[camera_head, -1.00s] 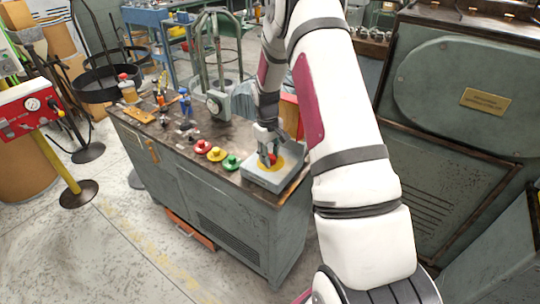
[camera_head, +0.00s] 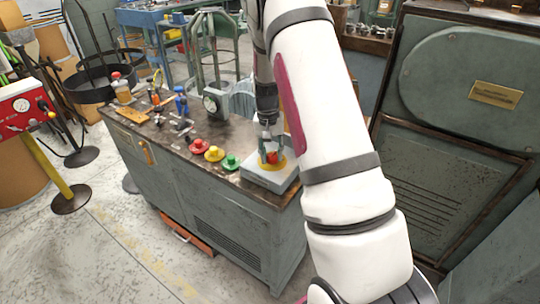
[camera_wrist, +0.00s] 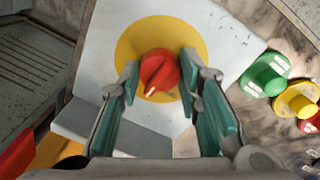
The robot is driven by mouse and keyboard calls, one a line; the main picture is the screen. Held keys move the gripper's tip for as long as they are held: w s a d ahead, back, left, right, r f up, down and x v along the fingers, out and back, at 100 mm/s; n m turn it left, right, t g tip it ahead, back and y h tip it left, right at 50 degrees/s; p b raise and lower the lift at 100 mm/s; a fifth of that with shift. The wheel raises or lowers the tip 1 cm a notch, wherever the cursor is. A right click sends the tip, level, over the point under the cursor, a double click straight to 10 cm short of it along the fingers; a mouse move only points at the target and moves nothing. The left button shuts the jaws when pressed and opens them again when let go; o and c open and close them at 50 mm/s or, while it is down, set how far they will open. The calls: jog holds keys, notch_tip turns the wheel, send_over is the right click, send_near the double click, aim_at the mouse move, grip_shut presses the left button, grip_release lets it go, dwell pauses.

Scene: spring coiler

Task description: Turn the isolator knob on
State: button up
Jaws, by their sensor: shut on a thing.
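The isolator knob (camera_wrist: 159,72) is red with a pale pointer mark, on a round yellow plate (camera_wrist: 140,38). It sits on a light grey box (camera_head: 262,180) at the right end of the bench top; the knob (camera_head: 272,157) is small in the head view. In the wrist view the pale mark points down and slightly left. My gripper (camera_wrist: 160,80) is shut on the knob, with one green-padded finger on each side. In the head view my gripper (camera_head: 271,150) reaches down onto the box from above. The exact finger contact is hard to see.
Red (camera_head: 199,146), yellow (camera_head: 214,153) and green (camera_head: 231,162) buttons stand in a row left of the box. Behind them are a dial gauge (camera_head: 212,103) and small tools. A large grey machine (camera_head: 450,110) stands at the right. Floor in front is clear.

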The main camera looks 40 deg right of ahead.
jog(key=m+b, duration=0.1)
jog(key=m, duration=0.2)
jog(key=shift+f+m, duration=0.1)
jog(key=shift+m, duration=0.2)
jog(key=m+b, duration=0.1)
jog(key=m, duration=0.3)
jog(key=shift+m+y, duration=0.3)
jog(key=o, duration=1.1)
jog(key=shift+o, duration=0.2)
notch_tip(320, 180, up, 12)
jog(key=shift+w, duration=0.45)
jog(key=shift+a, duration=0.1)
